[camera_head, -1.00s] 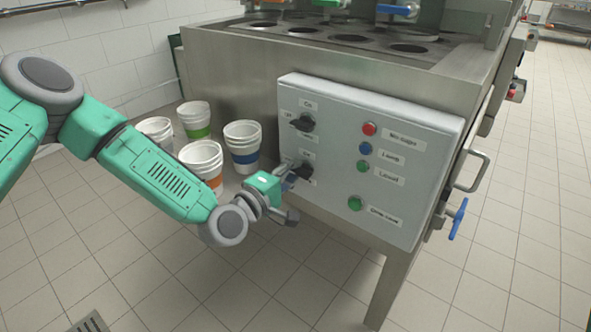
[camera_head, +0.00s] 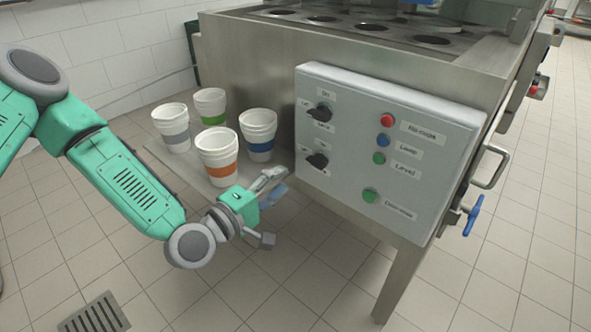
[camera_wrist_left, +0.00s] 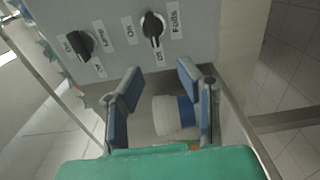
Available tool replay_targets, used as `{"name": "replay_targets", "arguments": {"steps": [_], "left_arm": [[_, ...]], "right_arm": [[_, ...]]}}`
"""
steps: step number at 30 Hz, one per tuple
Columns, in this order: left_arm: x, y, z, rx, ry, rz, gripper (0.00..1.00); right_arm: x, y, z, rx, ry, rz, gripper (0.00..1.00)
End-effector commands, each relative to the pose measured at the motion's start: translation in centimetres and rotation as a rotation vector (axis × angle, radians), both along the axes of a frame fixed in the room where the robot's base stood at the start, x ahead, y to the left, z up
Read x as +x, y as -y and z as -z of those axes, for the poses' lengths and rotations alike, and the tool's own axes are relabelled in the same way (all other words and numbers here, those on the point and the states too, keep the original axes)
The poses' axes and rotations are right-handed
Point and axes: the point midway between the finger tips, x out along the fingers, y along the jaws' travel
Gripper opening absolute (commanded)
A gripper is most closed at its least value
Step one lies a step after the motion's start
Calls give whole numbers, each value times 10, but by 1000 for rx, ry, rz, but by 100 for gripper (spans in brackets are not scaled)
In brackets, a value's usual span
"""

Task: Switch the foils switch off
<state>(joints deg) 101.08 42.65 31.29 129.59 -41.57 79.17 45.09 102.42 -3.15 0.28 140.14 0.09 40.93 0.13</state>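The lower black knob (camera_head: 318,161) sits on the grey control panel (camera_head: 440,120). In the left wrist view the foils switch (camera_wrist_left: 153,27) has the labels "On" to its left, "Foils" to its right and "Off" below. Its handle lies up and down in that view, with one end toward "Off". My left gripper (camera_head: 271,208) is open and empty, left of and below the knob, apart from the panel. In the left wrist view its blue-padded fingers (camera_wrist_left: 158,85) are spread below the switch. My right gripper is not in view.
A second knob (camera_head: 322,112) sits above the foils switch. Red, blue and green buttons are further right. Several stacked cups, one with an orange band (camera_head: 217,170), stand on a low shelf (camera_head: 165,152) close behind the gripper. Floor below is clear.

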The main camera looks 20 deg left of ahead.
Motion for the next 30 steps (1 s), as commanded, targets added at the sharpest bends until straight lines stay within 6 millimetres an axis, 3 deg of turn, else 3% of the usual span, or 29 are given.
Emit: {"name": "replay_targets", "arguments": {"steps": [7,23,26,29,30], "left_arm": [[-22,-8,1,0,-2,-1,31],[-24,-8,2,5,-6,4,31],[-32,4,11,67,-54,45,31],[-57,28,36,228,-174,150,31],[-74,37,49,320,-237,212,31]], "right_arm": [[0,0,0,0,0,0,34],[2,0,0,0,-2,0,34],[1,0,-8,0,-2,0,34],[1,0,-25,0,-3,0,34],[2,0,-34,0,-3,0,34]]}}
